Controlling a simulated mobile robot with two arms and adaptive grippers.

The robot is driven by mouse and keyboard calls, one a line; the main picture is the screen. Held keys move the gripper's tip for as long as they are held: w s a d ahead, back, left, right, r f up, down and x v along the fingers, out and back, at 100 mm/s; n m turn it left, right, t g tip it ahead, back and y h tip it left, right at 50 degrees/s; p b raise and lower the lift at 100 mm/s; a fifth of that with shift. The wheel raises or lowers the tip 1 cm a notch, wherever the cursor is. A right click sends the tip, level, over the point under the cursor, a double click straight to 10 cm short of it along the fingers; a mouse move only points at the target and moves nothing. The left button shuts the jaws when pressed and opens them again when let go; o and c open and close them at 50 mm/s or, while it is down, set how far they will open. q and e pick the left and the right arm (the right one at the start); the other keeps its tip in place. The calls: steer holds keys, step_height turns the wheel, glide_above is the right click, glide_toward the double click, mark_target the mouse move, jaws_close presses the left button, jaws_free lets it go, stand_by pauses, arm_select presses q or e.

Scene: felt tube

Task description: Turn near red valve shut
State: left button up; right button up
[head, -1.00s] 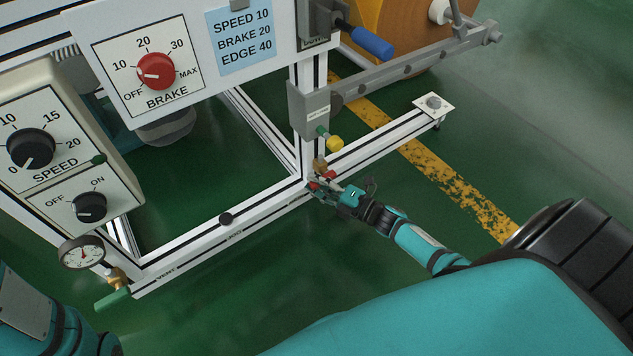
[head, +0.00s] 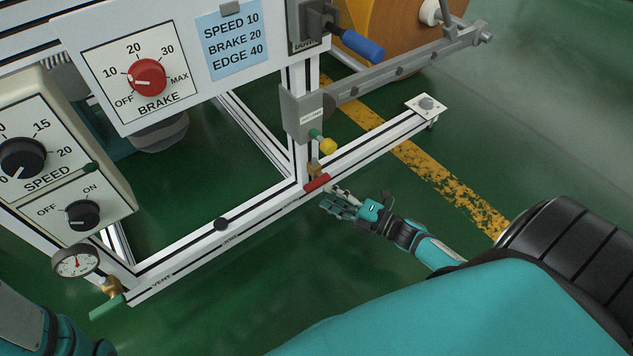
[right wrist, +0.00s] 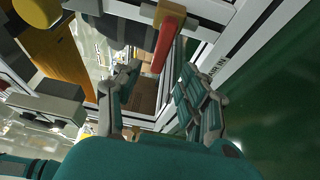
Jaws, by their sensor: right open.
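The red valve handle (head: 317,182) sits on the frame's lower white rail, at the foot of the upright post. It lies roughly along the rail, with a brass body just above it. In the right wrist view, the red handle (right wrist: 165,42) shows at the top, ahead of the fingers. My right gripper (head: 335,200) is open and empty, a little below and right of the handle, apart from it. Its spread fingers (right wrist: 160,75) fill the middle of the right wrist view. My left gripper is out of view; only part of my left arm shows at bottom left.
A green valve handle (head: 107,307) and a pressure gauge (head: 76,262) are at the frame's left corner. A yellow knob (head: 328,146) sits above the red handle. A foot plate (head: 427,106) ends the right rail. The green floor right of my gripper is clear.

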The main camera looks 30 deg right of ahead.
steer(key=v, duration=0.5)
steer(key=shift+s+d, duration=0.15)
steer(key=shift+s, duration=0.2)
